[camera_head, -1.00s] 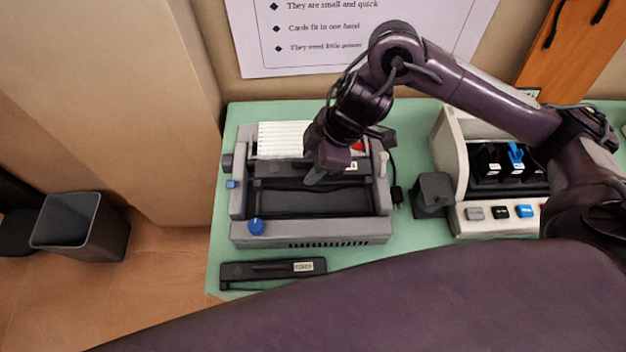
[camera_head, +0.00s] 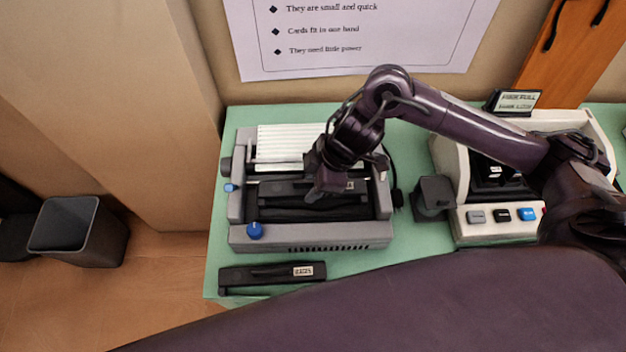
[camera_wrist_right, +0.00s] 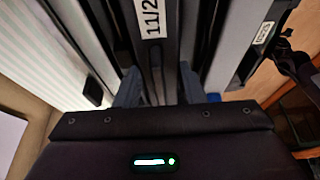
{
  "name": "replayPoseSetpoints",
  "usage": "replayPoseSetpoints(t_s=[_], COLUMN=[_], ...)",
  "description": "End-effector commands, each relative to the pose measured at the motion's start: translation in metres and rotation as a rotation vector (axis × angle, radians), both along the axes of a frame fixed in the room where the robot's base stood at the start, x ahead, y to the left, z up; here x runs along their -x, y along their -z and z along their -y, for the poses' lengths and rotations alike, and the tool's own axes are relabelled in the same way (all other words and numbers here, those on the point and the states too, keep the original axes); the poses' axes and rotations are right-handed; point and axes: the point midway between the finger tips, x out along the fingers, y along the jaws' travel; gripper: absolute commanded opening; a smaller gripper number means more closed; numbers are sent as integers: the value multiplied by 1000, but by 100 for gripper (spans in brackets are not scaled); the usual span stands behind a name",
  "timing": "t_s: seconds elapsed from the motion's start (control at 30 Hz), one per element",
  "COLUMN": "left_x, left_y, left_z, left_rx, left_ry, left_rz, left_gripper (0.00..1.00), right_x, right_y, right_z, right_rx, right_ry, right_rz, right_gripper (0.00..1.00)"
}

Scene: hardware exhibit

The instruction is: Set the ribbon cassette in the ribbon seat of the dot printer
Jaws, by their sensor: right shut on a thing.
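The grey dot printer (camera_head: 310,237) stands on the green table, with a blue knob at its front left. My right gripper (camera_head: 326,192) is over the printer, pointing down, and is shut on a long black ribbon cassette (camera_head: 285,188) with a white label. The cassette lies lengthwise across the printer's dark inner bay. In the right wrist view the cassette (camera_wrist_right: 154,45) runs between the two fingers (camera_wrist_right: 160,90), its label partly cut off. I cannot tell whether it touches the seat, which it and the gripper hide. My left gripper is out of view.
A second black cassette (camera_head: 272,278) lies on the table (camera_head: 340,265) in front of the printer. A small dark block (camera_head: 433,195) and a cream machine with coloured buttons (camera_head: 480,232) stand to the right. A dark bin (camera_head: 78,230) stands on the floor at left.

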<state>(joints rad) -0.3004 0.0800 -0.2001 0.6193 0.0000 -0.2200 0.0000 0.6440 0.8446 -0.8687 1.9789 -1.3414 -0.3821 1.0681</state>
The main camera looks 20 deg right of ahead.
Motion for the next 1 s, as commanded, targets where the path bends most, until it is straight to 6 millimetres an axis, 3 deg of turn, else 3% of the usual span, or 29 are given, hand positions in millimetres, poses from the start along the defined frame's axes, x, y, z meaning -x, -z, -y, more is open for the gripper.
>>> replayPoseSetpoints(t_s=[0.27,0.3,0.47,0.77,1.0], left_x=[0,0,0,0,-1], left_y=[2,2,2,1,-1], left_z=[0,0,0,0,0], left_rx=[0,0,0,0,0], left_ry=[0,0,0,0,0], left_rz=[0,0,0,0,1], left_gripper=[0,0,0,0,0], right_x=[0,0,0,0,1], right_y=[6,6,6,4,-25], right_z=[0,0,0,0,8], right_rx=[-1,0,0,0,1], right_ry=[-1,-1,-1,-1,-1], right_rz=[1,0,0,0,6], right_gripper=[11,37,58,58,58])
